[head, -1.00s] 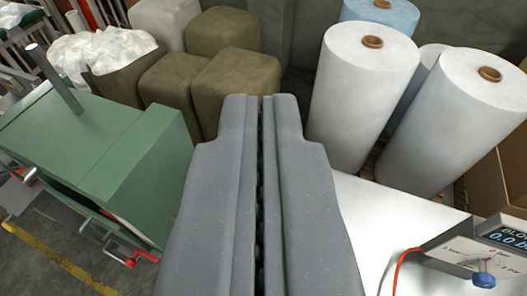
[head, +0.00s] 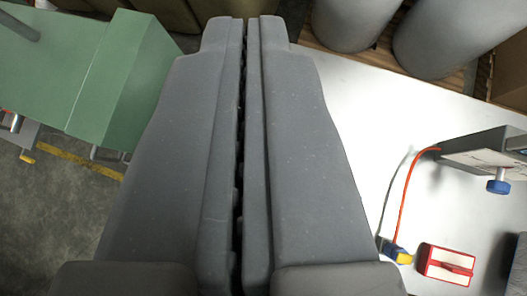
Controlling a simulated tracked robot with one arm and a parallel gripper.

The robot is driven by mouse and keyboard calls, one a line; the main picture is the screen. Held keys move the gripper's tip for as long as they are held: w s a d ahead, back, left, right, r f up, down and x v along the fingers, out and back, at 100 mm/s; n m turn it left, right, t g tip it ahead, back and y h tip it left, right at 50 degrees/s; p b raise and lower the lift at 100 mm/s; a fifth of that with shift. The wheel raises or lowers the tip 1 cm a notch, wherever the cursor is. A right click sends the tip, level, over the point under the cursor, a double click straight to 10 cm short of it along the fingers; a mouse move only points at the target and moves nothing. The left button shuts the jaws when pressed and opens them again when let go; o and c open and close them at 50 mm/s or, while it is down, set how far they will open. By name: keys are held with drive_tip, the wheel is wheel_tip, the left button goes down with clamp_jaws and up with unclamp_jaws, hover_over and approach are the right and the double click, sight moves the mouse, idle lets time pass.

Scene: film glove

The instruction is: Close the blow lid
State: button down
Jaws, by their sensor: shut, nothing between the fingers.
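My gripper (head: 246,22) is shut and empty, with its two grey fingers side by side up the middle of the view. A grey box device (head: 480,153) with a blue knob (head: 498,187) stands at the right edge, cut off by the frame. A small red and white piece (head: 446,264) lies on the white table at the bottom right, apart from my gripper. I cannot tell whether it is the blow lid or whether any lid is open.
A green machine (head: 120,85) stands at the left.

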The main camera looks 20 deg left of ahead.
drive_tip(key=w+f+m+g+p, duration=0.2)
drive_tip(key=w+f+g+p, duration=0.4)
drive_tip(key=g+p, duration=0.15)
drive_tip(key=s+f+m+g+p, duration=0.1)
drive_tip(key=s+f+g+p, duration=0.2)
drive_tip(key=f, duration=1.3)
drive_tip(key=shift+s+f+g, duration=0.15)
drive_tip(key=shift+f+g, duration=0.2)
drive_tip(key=shift+g, duration=0.3)
drive_tip(key=shift+a, duration=0.1)
idle(0.3)
